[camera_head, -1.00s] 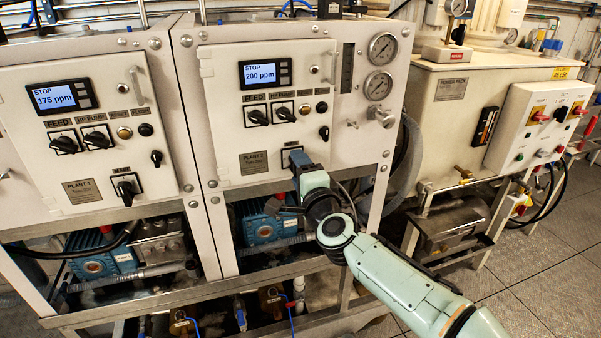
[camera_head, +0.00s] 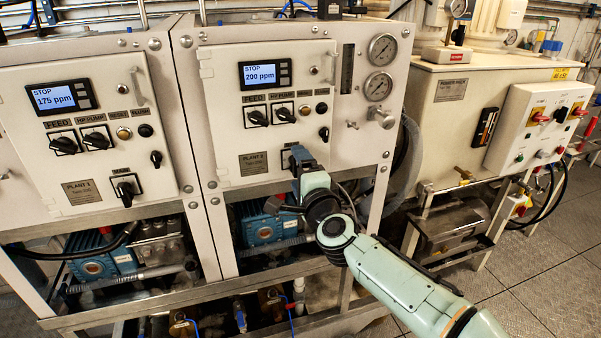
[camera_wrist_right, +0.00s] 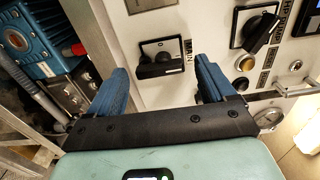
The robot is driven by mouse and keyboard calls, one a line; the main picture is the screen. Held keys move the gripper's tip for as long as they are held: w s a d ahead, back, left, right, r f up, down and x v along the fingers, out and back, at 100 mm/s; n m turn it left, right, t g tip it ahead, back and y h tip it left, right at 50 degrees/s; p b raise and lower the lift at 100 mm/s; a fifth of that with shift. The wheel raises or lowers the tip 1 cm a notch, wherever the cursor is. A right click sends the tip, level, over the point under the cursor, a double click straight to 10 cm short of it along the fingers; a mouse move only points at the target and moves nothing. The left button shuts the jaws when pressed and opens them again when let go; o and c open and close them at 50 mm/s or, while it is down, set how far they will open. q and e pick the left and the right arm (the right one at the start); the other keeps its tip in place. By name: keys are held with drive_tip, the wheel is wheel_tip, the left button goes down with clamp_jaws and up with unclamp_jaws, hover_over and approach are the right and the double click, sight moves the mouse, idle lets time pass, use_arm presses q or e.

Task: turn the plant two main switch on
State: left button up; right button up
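The plant two main switch, a black rotary knob on a square plate, shows in the right wrist view (camera_wrist_right: 160,62). My right gripper (camera_head: 301,158) is at the lower part of the plant two panel. In the right wrist view its blue fingers (camera_wrist_right: 162,82) are open, one on each side of the knob, with gaps to it. Contact is not visible. My left gripper is not in view.
The plant two panel (camera_head: 225,130) has a display reading STOP 200 ppm (camera_head: 264,74) and FEED (camera_head: 257,118) and HP PUMP (camera_head: 284,114) switches above. The plant one panel (camera_head: 30,150) with its own main switch (camera_head: 125,189) is left. A blue pump (camera_head: 268,229) sits below.

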drive_tip(key=shift+s, duration=0.1)
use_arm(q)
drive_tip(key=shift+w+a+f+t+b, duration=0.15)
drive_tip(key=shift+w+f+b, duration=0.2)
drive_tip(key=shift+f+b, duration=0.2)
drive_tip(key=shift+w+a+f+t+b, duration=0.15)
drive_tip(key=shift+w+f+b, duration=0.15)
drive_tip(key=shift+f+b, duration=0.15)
use_arm(e)
drive_tip(key=v, duration=1.3)
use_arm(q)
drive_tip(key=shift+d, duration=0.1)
use_arm(e)
drive_tip(key=shift+d, duration=0.1)
